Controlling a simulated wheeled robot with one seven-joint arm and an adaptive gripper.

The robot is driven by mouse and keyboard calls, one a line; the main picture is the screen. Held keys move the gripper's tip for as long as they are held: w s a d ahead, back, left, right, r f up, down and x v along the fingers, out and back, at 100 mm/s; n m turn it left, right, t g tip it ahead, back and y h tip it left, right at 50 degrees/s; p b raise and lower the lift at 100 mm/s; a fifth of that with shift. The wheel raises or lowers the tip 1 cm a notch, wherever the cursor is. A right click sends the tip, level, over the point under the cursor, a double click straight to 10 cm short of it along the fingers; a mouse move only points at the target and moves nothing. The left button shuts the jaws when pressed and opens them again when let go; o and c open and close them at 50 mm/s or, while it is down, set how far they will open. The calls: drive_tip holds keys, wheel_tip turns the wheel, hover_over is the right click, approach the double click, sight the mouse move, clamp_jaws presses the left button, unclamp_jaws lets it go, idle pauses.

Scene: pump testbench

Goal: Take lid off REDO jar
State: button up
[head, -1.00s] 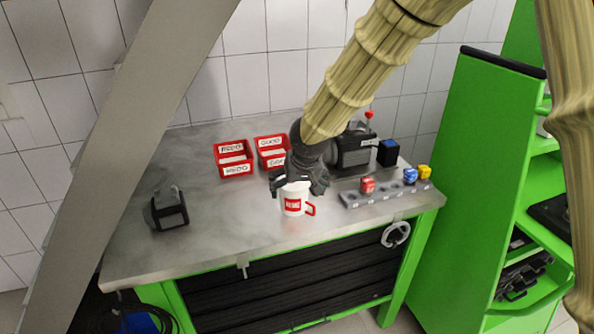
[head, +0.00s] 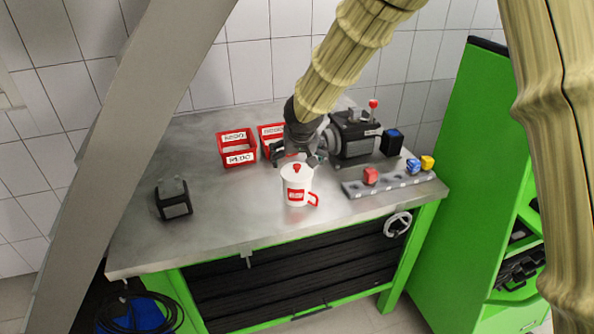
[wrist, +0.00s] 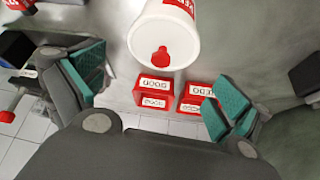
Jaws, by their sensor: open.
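The white jar (head: 292,184) with a red label and a red side handle stands upright near the middle of the bench; its label is too small to read. Its white lid with a red knob (head: 297,168) is on it. My gripper (head: 296,157) is open and empty, just behind and above the jar, apart from the knob. In the wrist view the jar (wrist: 168,32) is top centre with its red knob (wrist: 160,58) toward my gripper (wrist: 157,92), whose teal-padded fingers are spread wide to either side.
Two red bins, REDO (head: 238,158) and GOOD (head: 268,142), stand behind the jar. A dark pump motor (head: 354,142) and a grey rail (head: 390,184) with coloured blocks are at right. A small dark device (head: 174,200) is at left. The bench (head: 225,230) front is clear.

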sight(297, 165)
drive_tip(key=shift+p+x, duration=0.7)
drive_tip(key=shift+x, duration=1.7)
drive_tip(key=shift+s+d+f, duration=0.1)
drive_tip(key=shift+s, duration=0.05)
drive_tip(key=c, duration=0.6)
